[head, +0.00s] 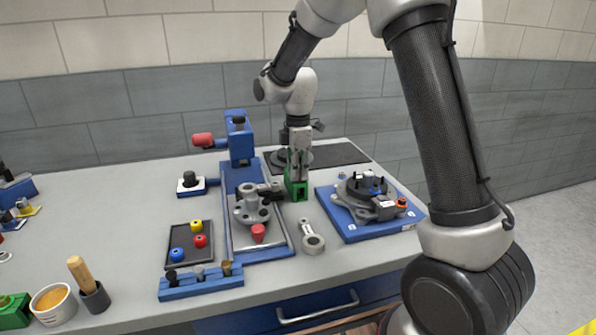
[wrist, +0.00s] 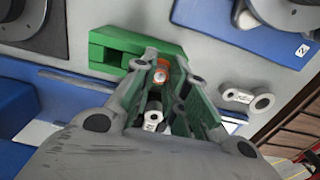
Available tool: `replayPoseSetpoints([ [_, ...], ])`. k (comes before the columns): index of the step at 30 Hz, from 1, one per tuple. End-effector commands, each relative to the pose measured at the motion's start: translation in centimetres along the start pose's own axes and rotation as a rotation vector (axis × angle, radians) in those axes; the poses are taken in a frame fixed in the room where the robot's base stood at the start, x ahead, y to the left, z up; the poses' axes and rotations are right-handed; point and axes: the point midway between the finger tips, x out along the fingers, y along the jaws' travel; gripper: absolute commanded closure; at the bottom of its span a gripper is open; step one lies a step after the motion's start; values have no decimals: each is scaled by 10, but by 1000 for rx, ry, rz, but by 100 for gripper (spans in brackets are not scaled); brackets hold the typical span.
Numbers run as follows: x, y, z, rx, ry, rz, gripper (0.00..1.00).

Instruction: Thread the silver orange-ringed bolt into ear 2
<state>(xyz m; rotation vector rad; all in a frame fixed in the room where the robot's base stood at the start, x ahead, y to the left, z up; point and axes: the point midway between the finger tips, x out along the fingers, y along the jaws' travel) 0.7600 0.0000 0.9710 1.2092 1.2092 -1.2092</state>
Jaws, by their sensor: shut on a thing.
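My gripper (wrist: 165,92) is closed on a small silver piece with an orange ring (wrist: 161,73), the bolt, which shows between the green finger pads in the wrist view. In the head view my gripper (head: 298,170) points down at a green block (head: 296,190); the bolt is hidden there. The block (wrist: 125,50) lies right beside the fingertips in the wrist view; whether the bolt is clear of it I cannot tell. The grey chassis (head: 366,197) sits on a blue plate (head: 352,228) to the right. The wrist view shows a plate corner marked 2 (wrist: 303,50); ear 2 is not clearly identifiable.
A loose grey link (head: 312,238) lies in front of the block. A blue clamp stand (head: 240,140) with a grey hub (head: 250,208) stands left. A dark tray (head: 176,255) of coloured knobs and a blue rack (head: 200,287) are at front left. Bare table lies around the link.

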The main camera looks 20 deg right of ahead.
Motion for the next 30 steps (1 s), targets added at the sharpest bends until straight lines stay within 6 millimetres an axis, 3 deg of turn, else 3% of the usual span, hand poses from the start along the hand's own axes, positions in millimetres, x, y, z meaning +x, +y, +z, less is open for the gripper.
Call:
replayPoseSetpoints([
  [5, -5, 0, 0, 0, 0, 1, 100],
  [24, -62, 0, 0, 0, 0, 1, 100],
  [30, -70, 0, 0, 0, 0, 1, 100],
])
